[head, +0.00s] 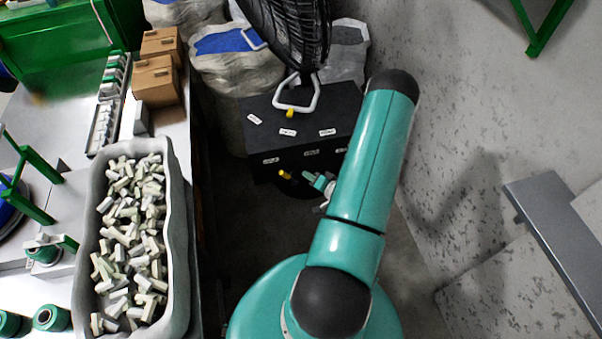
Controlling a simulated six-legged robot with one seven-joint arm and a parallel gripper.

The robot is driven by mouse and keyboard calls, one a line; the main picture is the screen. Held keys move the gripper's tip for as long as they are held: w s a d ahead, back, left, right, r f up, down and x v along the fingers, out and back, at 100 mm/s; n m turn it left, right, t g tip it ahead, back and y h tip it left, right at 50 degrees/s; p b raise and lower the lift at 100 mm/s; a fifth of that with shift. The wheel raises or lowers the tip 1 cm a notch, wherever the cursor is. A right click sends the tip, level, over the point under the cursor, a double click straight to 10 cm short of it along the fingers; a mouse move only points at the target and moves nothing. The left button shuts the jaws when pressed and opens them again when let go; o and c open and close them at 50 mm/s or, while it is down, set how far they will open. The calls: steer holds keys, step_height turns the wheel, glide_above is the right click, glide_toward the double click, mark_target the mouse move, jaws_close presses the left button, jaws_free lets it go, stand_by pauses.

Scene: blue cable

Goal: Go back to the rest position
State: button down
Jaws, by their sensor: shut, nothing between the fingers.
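My gripper (322,186) shows only in small part in the head view, as a teal and grey end left of my upper arm link. It is shut and holds nothing that I can see. My teal arm rises from its round base at the bottom to a dark elbow at upper right; the link beyond the elbow is mostly hidden. The gripper end appears just in front of a black box (262,135) with white labels; whether they touch cannot be told. No blue cable can be clearly made out.
At left, a metal table (75,90) bears a grey bin (180,235) full of small pale blocks and two cardboard boxes (157,78). Filled sacks (232,75) and a black ribbed object (290,35) are at the back. A grey step (555,225) stands right. Floor between is open.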

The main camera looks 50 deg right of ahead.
steer(key=shift+s+a+r, duration=0.15)
steer(key=shift+s+r, duration=0.1)
steer(key=shift+s, duration=0.2)
stand_by(0.3)
steer(key=w+a+r+n+g+y, duration=0.3)
steer(key=w+a+r+n+y, duration=0.15)
steer(key=a+r, duration=0.65)
steer(key=w+a+r+n+g+y, duration=0.35)
steer(key=w+a+r+y, duration=0.2)
steer(key=a+r, duration=0.55)
steer(key=s+a+r+n+h, duration=0.1)
steer(key=s+a+r+h, duration=0.2)
steer(key=r, duration=0.4)
steer(key=s+a+r+n+g+h, duration=0.1)
steer(key=s+a+r+n+h, duration=0.1)
steer(key=s+r, duration=0.5)
steer(key=s+a+r+n+g+h, duration=0.1)
steer(key=s+a+r+n+h, duration=0.1)
steer(key=s+a+r, duration=0.3)
step_height(320, 180, up, 4)
steer(key=shift+a+r+h, duration=0.25)
steer(key=shift+a+h, duration=0.55)
steer(key=shift+h, duration=0.1)
